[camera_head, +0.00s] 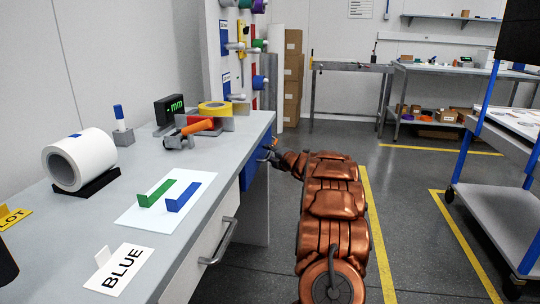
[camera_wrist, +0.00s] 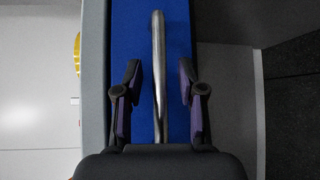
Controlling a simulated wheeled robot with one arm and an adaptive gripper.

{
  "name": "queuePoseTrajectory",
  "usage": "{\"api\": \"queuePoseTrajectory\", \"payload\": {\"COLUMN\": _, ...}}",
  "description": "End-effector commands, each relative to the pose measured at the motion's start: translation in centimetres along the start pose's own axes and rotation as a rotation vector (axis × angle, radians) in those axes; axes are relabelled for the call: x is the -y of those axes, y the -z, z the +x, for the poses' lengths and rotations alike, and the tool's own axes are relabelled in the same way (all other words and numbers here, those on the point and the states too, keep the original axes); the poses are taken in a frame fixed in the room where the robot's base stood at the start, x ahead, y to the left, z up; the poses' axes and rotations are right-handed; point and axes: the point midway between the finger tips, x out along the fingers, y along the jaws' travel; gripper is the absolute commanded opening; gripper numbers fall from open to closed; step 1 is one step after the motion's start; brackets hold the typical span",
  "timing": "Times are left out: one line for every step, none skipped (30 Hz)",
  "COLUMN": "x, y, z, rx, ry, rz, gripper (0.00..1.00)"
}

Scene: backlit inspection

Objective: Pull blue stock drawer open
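The blue stock drawer (camera_head: 249,174) is set in the far end of the workbench front. Its blue face (camera_wrist: 178,35) fills the middle of the wrist view, with a grey metal bar handle (camera_wrist: 158,60) running along it. My gripper (camera_wrist: 160,70) is open, with one finger on each side of the handle and a visible gap on both sides. In the head view my copper-coloured arm reaches forward to the drawer, and my gripper (camera_head: 274,150) is small and partly hidden there. The drawer looks flush with the bench front.
A white drawer with a grey handle (camera_head: 219,241) is nearer in the same workbench (camera_head: 95,208). A blue-framed cart (camera_head: 490,206) stands right; floor between is clear.

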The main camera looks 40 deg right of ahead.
Motion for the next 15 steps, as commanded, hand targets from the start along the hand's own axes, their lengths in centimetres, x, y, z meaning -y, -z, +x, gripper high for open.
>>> {"api": "queuePoseTrajectory", "payload": {"x": 0.00, "y": 0.00, "z": 0.03, "rx": 0.000, "ry": 0.000, "rz": 0.000, "gripper": 0.39}}
{"api": "queuePoseTrajectory", "payload": {"x": 0.00, "y": 0.00, "z": 0.04, "rx": 0.000, "ry": 0.000, "rz": 0.000, "gripper": 0.39}}
{"api": "queuePoseTrajectory", "payload": {"x": 0.00, "y": 0.00, "z": 0.03, "rx": 0.000, "ry": 0.000, "rz": 0.000, "gripper": 0.39}}
{"api": "queuePoseTrajectory", "payload": {"x": -0.01, "y": -0.01, "z": 0.02, "rx": 0.000, "ry": 0.000, "rz": 0.000, "gripper": 0.39}}
{"api": "queuePoseTrajectory", "payload": {"x": -0.01, "y": -0.01, "z": 0.02, "rx": 0.000, "ry": 0.000, "rz": 0.000, "gripper": 0.39}}
{"api": "queuePoseTrajectory", "payload": {"x": 0.00, "y": -0.01, "z": 0.01, "rx": 0.000, "ry": 0.000, "rz": 0.000, "gripper": 0.39}}
{"api": "queuePoseTrajectory", "payload": {"x": 0.00, "y": -0.01, "z": 0.01, "rx": 0.000, "ry": 0.000, "rz": 0.000, "gripper": 0.39}}
{"api": "queuePoseTrajectory", "payload": {"x": 0.00, "y": -0.01, "z": 0.01, "rx": 0.001, "ry": 0.000, "rz": 0.000, "gripper": 0.36}}
{"api": "queuePoseTrajectory", "payload": {"x": 0.00, "y": -0.02, "z": 0.00, "rx": 0.001, "ry": 0.000, "rz": 0.000, "gripper": 0.32}}
{"api": "queuePoseTrajectory", "payload": {"x": 0.00, "y": -0.02, "z": 0.00, "rx": 0.001, "ry": 0.000, "rz": 0.000, "gripper": 0.29}}
{"api": "queuePoseTrajectory", "payload": {"x": 0.00, "y": -0.02, "z": 0.00, "rx": 0.001, "ry": 0.000, "rz": 0.000, "gripper": 0.26}}
{"api": "queuePoseTrajectory", "payload": {"x": 0.00, "y": -0.02, "z": 0.00, "rx": 0.001, "ry": 0.001, "rz": 0.000, "gripper": 0.22}}
{"api": "queuePoseTrajectory", "payload": {"x": 0.00, "y": -0.03, "z": -0.01, "rx": 0.001, "ry": 0.001, "rz": 0.000, "gripper": 0.18}}
{"api": "queuePoseTrajectory", "payload": {"x": 0.00, "y": -0.03, "z": -0.01, "rx": 0.001, "ry": 0.001, "rz": 0.000, "gripper": 0.15}}
{"api": "queuePoseTrajectory", "payload": {"x": 0.01, "y": -0.02, "z": -0.01, "rx": 0.001, "ry": 0.001, "rz": 0.000, "gripper": 0.11}}
